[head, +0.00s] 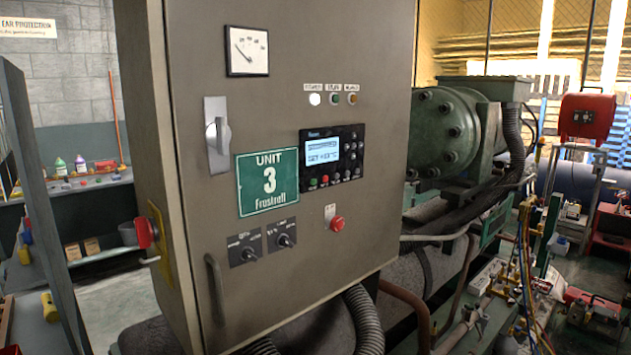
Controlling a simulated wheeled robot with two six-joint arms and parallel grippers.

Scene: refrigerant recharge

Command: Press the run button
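The grey control cabinet (270,200) fills the middle of the head view, its door shut. A black controller panel (354,142) with a lit blue-white screen (323,152) is set in the door. Small buttons run along the panel's lower edge, including a red one (324,180); their labels are too small to read, so I cannot tell which is the run button. Neither of my grippers is in view.
A red mushroom button (337,223) sits below the panel and two rotary switches (284,234) at lower left. A door handle (215,290) sticks out. A green compressor (440,135) and hoses (525,270) stand to the right. Shelving (40,210) stands at left.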

